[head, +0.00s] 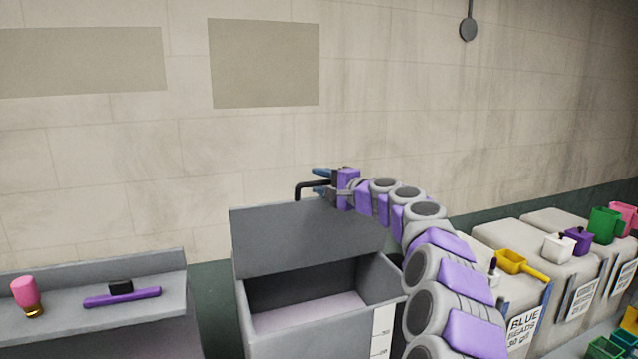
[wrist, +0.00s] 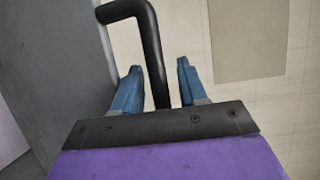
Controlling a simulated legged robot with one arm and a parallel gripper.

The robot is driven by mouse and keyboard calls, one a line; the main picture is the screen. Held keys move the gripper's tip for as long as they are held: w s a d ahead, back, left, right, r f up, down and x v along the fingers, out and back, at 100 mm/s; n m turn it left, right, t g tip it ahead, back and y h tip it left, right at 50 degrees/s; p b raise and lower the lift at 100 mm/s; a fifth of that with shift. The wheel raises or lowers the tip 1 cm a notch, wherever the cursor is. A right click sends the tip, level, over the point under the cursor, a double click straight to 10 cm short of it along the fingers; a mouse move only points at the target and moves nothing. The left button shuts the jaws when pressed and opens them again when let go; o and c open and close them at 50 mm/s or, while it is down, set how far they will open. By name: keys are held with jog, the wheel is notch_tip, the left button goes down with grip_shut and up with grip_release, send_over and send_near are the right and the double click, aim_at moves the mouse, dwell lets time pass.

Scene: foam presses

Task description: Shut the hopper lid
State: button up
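The hopper (head: 300,335) is a grey bin with a pale floor or fill visible inside. Its grey lid (head: 290,240) stands raised at the back, so the hopper is open. A black bent handle (head: 299,190) sticks up from the lid's top edge. My gripper (head: 321,180) is at this handle, its blue fingers pointing left. In the wrist view the handle (wrist: 152,50) passes between the two fingers (wrist: 157,80), with a visible gap on each side. The fingers are open around the handle. The lid (wrist: 50,60) fills the left of that view.
A grey shelf (head: 90,325) at left holds a pink-topped bottle (head: 25,292) and a purple bar (head: 122,297) with a black block. Pale bins at right carry a yellow scoop (head: 520,264), a white cup (head: 558,246) and coloured scoops. A wall stands behind the hopper.

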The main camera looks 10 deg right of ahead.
jog(key=shift+d, duration=0.25)
jog(key=shift+c, duration=1.4)
jog(key=shift+a+f, duration=0.1)
jog(key=shift+a, duration=0.7)
grip_shut()
